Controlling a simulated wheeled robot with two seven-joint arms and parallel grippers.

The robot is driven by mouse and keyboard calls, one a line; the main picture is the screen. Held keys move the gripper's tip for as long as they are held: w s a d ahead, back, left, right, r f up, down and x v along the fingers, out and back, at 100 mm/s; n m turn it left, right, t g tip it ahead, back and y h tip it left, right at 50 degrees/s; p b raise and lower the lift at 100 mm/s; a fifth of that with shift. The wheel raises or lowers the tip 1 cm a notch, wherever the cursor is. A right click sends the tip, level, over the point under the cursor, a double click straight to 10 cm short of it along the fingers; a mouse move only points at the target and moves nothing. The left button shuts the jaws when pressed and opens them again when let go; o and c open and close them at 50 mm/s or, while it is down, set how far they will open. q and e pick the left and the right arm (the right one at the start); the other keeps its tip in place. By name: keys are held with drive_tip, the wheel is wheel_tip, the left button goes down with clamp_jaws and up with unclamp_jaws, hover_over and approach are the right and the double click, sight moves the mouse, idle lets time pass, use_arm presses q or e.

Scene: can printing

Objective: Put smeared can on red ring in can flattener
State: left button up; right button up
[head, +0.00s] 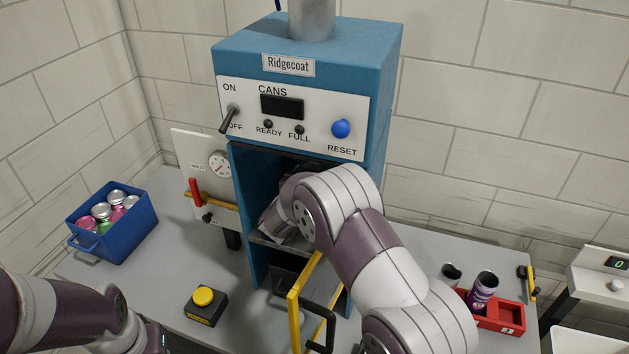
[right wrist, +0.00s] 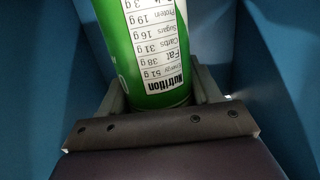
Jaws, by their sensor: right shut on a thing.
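A green can (right wrist: 155,35) with a white nutrition label shows in the right wrist view. My right gripper (right wrist: 160,92) is shut on it, with one finger on each side. Only part of the can is in view, and I cannot see a smear on it. In the head view my right arm reaches into the open bay of the blue Ridgecoat machine (head: 305,58), with the right gripper (head: 277,226) low in the bay; the can is hidden there. My left arm is at the bottom left, its fingers out of frame. I see no red ring, and cannot tell which device is the can flattener.
A blue crate (head: 136,238) of cans stands at the left. A gauge panel with a red lever (head: 196,191) stands behind. A yellow button box (head: 206,305) and a yellow frame (head: 294,318) are in front. A red tray (head: 513,317) and purple can (head: 482,291) are right.

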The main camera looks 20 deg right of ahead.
drive_tip(key=shift+w+f, duration=0.15)
drive_tip(key=shift+f, duration=0.2)
drive_tip(key=o, duration=1.4)
drive_tip(key=shift+w+d, duration=0.1)
drive_tip(key=shift+d, duration=0.1)
use_arm(q)
drive_tip(key=f+b, duration=0.1)
drive_tip(key=f, duration=0.1)
drive_tip(key=f+b, duration=0.2)
drive_tip(key=shift+w+d+f+b, duration=0.1)
drive_tip(key=shift+w+f+b, duration=0.1)
drive_tip(key=shift+b, duration=0.1)
use_arm(e)
drive_tip(key=v, duration=1.2)
drive_tip(key=shift+r, duration=0.2)
drive_tip(key=shift+a, duration=0.1)
